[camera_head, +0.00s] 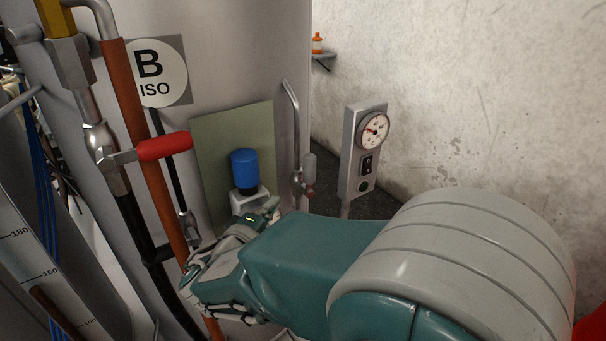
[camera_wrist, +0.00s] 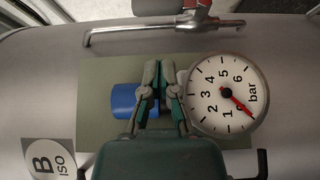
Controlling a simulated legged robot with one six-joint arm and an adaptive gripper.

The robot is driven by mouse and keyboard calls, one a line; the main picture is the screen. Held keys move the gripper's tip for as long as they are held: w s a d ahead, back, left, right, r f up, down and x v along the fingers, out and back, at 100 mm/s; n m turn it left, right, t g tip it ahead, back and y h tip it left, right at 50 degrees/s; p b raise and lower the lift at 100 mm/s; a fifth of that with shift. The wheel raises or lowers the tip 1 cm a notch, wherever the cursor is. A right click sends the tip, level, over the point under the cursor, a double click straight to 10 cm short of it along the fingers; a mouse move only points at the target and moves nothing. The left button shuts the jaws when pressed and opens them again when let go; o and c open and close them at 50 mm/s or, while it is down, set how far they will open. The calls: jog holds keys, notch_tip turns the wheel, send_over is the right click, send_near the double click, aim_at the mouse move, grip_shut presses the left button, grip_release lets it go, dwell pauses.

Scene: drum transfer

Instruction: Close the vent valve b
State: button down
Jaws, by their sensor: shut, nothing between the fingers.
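Tank B carries a round "B ISO" sign (camera_head: 160,72), also in the wrist view (camera_wrist: 48,159). A blue cylindrical knob (camera_head: 244,168) sits on a light block on its green plate (camera_head: 210,135). The knob (camera_wrist: 132,100) is also left of my fingers in the wrist view. A red-handled lever (camera_head: 165,146) sits on the pipework at left. No label shows which one is vent valve b. My gripper (camera_wrist: 160,68) is shut and empty, its fingers between the knob and a pressure gauge (camera_wrist: 225,93). In the head view my gripper (camera_head: 195,268) is below the knob; contact is unclear.
A bent metal pipe (camera_head: 293,115) with a small fitting stands right of the plate. A grey post with a gauge and switches (camera_head: 363,150) stands farther right. An orange pipe (camera_head: 140,130) and black hoses run down at left. A small shelf (camera_head: 323,57) is on the wall.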

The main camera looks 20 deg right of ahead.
aim_at(309, 176)
jog(key=shift+x, duration=5.05)
jog(key=shift+r, duration=0.1)
